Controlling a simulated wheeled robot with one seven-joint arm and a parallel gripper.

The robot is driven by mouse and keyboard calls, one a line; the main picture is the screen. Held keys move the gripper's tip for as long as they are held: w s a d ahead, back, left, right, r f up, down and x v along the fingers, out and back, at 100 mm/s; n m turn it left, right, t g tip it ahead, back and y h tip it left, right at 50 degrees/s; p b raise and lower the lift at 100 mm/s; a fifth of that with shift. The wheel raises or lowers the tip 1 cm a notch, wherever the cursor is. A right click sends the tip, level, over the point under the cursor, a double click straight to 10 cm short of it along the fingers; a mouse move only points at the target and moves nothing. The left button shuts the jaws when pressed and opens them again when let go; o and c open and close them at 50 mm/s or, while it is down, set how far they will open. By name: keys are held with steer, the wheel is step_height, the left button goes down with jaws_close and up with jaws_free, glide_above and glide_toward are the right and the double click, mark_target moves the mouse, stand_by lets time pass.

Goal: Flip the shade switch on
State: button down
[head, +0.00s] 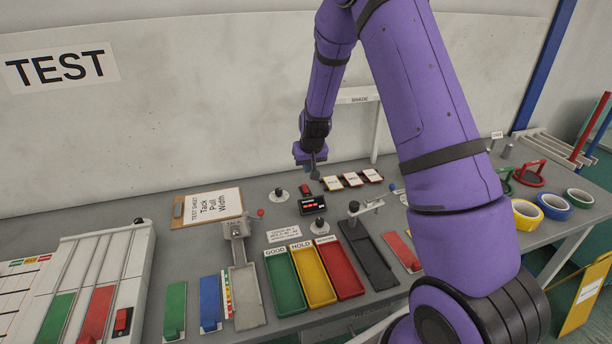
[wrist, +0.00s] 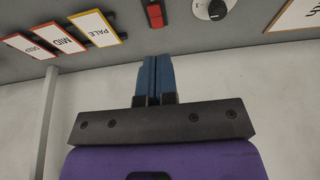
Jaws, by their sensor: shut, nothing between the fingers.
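A small red switch (head: 305,188) stands on the grey bench, to the left of the shade cards. It also shows at the top of the wrist view (wrist: 155,14), just beyond my fingertips. My gripper (head: 315,175) is above the bench, close behind and right of the switch in the head view. Its blue fingers (wrist: 154,62) are together with nothing between them. In the wrist view they line up with the switch. I cannot tell whether they touch it or which way it is set. A "SHADE" sign (head: 358,99) is on the frame behind.
The PALE, MID and DEEP cards (head: 352,179) lie right of the switch. A dial (head: 279,194) is to its left, and a black box with a red display (head: 312,205) is in front. Coloured trays (head: 313,276) fill the front. The wall (head: 200,110) stands close behind.

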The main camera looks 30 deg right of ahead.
mark_target(304, 187)
steer(key=shift+v, duration=1.35)
steer(key=shift+s, duration=0.1)
steer(key=shift+w+d+r+t, duration=0.15)
steer(key=shift+w+d+t, duration=0.3)
steer(key=shift+w, duration=0.1)
steer(key=x, duration=1.4)
steer(key=shift+s, duration=0.1)
steer(key=shift+d, duration=0.1)
